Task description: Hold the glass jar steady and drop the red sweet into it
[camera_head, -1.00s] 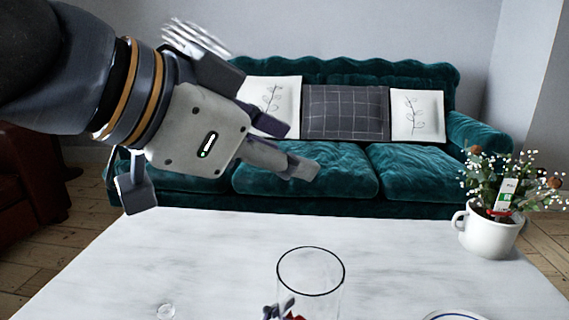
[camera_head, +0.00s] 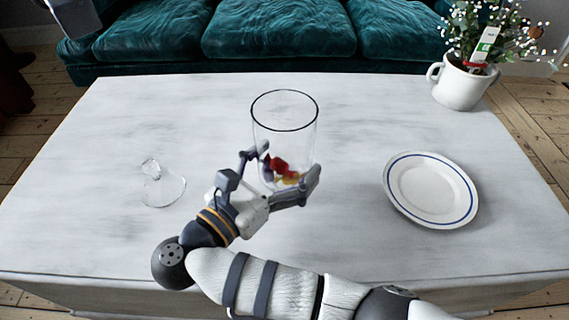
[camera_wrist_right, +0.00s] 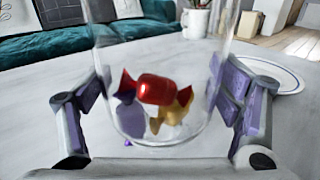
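The clear glass jar (camera_head: 284,125) stands upright and open-topped on the table. It also shows large in the right wrist view (camera_wrist_right: 160,60). The red sweet (camera_head: 277,163) lies low inside the jar, on top of a purple sweet (camera_wrist_right: 128,115) and a gold one (camera_wrist_right: 172,115). In the right wrist view the red sweet (camera_wrist_right: 157,89) is seen through the glass. My right gripper (camera_head: 282,172) is shut on the jar's lower part, one finger on each side.
A glass lid (camera_head: 162,186) with a knob lies left of the jar. A blue-rimmed white plate (camera_head: 431,190) lies to the right. A white mug (camera_head: 461,84) with flowers stands at the back right. The marble table (camera_head: 190,105) is otherwise clear; a green sofa (camera_head: 280,28) stands behind.

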